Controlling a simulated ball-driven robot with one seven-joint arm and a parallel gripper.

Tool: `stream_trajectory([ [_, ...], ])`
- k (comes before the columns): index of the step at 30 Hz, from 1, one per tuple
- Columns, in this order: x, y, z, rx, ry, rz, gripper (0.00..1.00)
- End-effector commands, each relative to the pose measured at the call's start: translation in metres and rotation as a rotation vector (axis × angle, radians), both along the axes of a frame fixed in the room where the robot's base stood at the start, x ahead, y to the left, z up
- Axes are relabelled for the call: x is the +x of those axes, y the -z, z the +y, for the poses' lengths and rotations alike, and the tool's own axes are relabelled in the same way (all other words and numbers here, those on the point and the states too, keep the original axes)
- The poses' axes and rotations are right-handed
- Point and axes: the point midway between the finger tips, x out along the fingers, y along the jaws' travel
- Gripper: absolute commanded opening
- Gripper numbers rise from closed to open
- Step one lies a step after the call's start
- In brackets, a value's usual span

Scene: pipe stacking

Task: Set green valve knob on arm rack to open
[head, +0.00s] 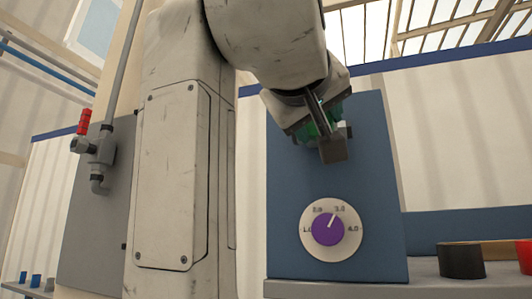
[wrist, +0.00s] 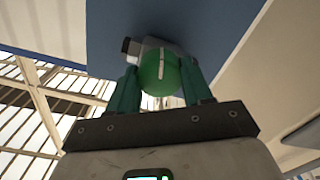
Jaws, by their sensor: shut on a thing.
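The green valve knob (wrist: 158,72) is round with a white line on its face. In the wrist view the line runs nearly up and down the picture. A grey valve body with a dark end (wrist: 128,46) shows behind it, against a blue panel. My gripper (wrist: 160,82) has its green fingers on both sides of the knob and is shut on it. In the head view my gripper (head: 318,126) is in front of the upper part of the blue panel (head: 372,190). My arm and gripper mostly hide the knob there.
A purple dial (head: 327,230) on a white numbered plate sits low on the blue panel. A grey board at left carries a pipe and a red-handled valve (head: 84,122). A black cup-like thing (head: 461,260) and a red one (head: 525,256) stand on a shelf at right.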

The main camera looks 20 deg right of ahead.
Motion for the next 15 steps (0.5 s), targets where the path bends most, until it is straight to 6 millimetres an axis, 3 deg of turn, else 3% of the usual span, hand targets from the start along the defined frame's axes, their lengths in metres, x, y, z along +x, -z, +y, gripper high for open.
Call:
stream_trajectory([
  [15,0.0003,0.0008,0.0002,-0.399,0.001,0.287,0.19],
])
